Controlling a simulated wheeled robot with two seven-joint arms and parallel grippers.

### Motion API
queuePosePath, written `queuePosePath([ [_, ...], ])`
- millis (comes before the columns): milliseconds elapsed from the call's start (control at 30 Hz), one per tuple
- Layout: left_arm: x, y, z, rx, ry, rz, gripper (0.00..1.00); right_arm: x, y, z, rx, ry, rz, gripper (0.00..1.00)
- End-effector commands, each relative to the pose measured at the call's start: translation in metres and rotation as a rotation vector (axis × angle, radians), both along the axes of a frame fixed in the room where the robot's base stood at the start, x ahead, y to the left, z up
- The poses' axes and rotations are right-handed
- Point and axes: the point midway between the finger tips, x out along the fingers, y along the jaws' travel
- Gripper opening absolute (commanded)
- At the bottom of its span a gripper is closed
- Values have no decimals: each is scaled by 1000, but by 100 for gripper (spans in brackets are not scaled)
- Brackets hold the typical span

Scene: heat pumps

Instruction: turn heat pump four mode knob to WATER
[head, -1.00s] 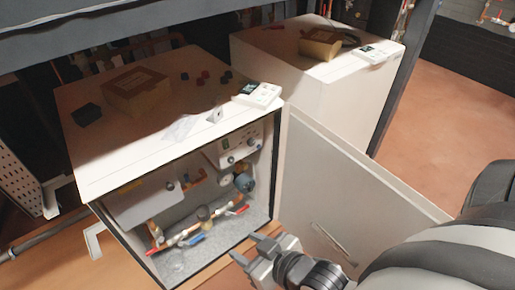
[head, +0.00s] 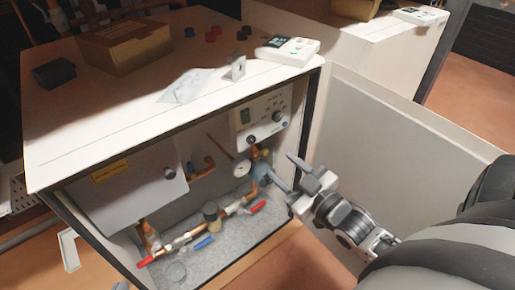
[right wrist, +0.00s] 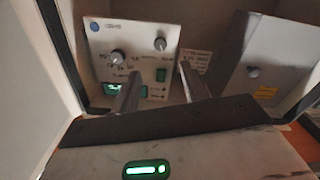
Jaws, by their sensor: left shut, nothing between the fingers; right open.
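The open heat pump cabinet (head: 310,95) shows a white control panel (head: 262,105) inside, at its upper right. A round knob with markings around it (head: 282,117) sits at the panel's right; it also shows in the right wrist view (right wrist: 117,57), where the panel appears upside down. A second plain knob (head: 251,139) sits lower left. Which way the marked knob points, and its labels, are too small to read. My right gripper (head: 284,174) is open and empty at the cabinet's opening, below the panel in the head view and apart from the knobs. My left gripper is not clearly visible.
The cabinet door (head: 400,160) stands open at the right, close beside my right arm. Copper pipes and red and blue valve handles (head: 205,242) fill the lower cabinet. A cardboard box (head: 127,47) and a white controller (head: 288,48) lie on top. Another unit (head: 350,35) stands behind.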

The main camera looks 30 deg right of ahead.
Motion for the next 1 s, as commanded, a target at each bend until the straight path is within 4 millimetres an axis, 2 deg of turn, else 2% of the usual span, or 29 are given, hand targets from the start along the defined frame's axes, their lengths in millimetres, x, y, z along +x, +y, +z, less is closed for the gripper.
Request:
queuePosePath([
  [100,0,-2,1,-13,-28,-3,0,28,2,-1,-1,-5,1,45],
  [300,-1,-5,7,-35,-72,-8,0,69,5,-2,0,-2,0,45],
  [500,-1,-6,13,-51,-102,-9,0,94,7,-2,1,0,0,45],
  [633,-1,-6,15,-57,-114,-9,0,100,8,-1,1,2,0,45],
  [900,-2,-7,21,-64,-124,-9,0,101,8,-1,1,3,0,45],
  [933,-2,-7,21,-63,-123,-9,0,101,8,-1,1,3,0,42],
  [1000,-2,-7,20,-63,-122,-9,0,101,8,-1,1,3,0,23],
])
